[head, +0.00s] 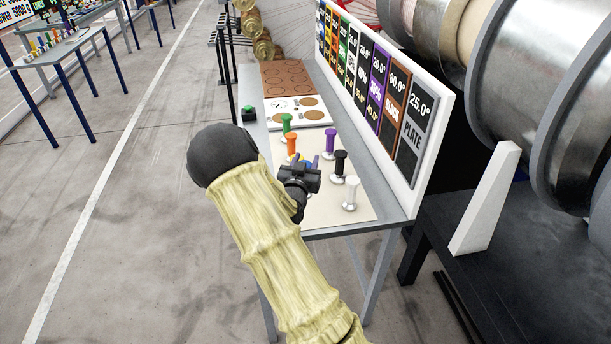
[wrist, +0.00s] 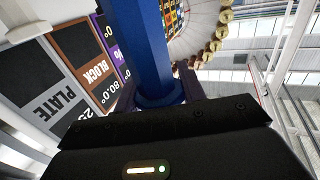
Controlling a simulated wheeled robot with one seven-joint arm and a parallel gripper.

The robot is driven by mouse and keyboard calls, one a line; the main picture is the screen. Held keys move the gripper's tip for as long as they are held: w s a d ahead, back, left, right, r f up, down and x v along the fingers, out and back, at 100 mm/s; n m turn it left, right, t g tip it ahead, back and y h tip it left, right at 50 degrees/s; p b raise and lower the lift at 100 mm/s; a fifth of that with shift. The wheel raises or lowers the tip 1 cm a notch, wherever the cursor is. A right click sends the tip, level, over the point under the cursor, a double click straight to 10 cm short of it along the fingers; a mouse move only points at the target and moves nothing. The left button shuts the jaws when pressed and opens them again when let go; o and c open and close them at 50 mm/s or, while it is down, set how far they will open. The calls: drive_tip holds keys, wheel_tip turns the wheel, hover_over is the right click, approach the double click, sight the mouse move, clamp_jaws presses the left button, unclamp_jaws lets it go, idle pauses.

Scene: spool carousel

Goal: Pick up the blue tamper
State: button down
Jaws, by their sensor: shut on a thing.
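The blue tamper (wrist: 145,50) fills the upper middle of the wrist view, its blue handle between my two fingers. My gripper (head: 303,163) is shut on it over the near part of the table. In the head view only a small bit of blue (head: 314,160) shows beside my gripper. The tamper's foot is hidden, so I cannot tell whether it touches the table.
Other tampers stand close by: green (head: 287,124), orange (head: 292,146), purple (head: 329,144), black (head: 340,163) and white (head: 351,192). An upright label board (head: 404,165) lines the table's right side. A brown tray (head: 286,66) lies farther back.

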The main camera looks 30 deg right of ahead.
drive_tip(key=shift+r, duration=1)
